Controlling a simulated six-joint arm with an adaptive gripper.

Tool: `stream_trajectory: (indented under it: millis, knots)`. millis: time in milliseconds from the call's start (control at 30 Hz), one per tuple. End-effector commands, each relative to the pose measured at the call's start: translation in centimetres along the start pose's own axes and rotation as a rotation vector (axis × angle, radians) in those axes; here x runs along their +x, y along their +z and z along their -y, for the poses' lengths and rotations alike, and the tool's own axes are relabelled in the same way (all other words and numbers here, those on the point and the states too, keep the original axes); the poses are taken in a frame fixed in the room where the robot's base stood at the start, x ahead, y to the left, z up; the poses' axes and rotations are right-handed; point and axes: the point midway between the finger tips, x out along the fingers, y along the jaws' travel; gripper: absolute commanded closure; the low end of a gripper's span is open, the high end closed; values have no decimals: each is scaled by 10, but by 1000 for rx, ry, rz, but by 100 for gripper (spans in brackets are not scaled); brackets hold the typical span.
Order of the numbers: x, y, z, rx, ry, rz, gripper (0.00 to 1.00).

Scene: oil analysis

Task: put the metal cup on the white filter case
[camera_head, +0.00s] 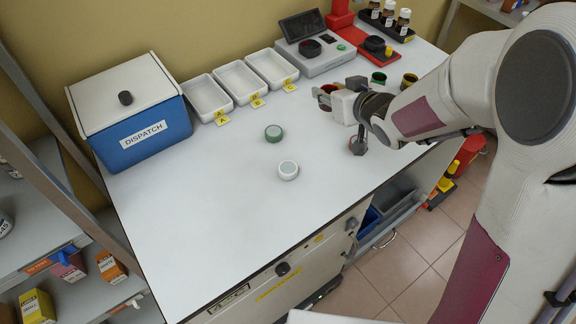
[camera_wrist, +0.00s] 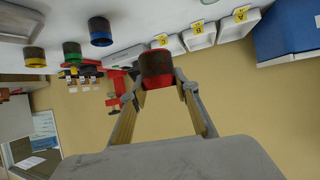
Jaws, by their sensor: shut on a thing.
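My gripper (camera_head: 324,97) is above the right part of the white table, shut on a dark metal cup with a red band (camera_wrist: 156,64). Neither case is clear in the wrist view.
Cups with green (camera_head: 379,78) and yellow (camera_head: 409,80) bands stand to the right; a blue-banded cup (camera_wrist: 100,32) shows in the wrist view. White trays (camera_head: 207,97), a blue DISPATCH box (camera_head: 145,135) and an instrument (camera_head: 318,62) line the back. The table's front left is clear.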

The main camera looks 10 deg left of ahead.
Motion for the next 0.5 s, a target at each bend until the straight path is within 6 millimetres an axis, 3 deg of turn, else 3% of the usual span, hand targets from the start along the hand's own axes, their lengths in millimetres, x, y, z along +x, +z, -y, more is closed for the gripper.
stream_trajectory:
  millis: [500]
  knots:
    - [-9, -12, 23, -90, -163, -2, 91]
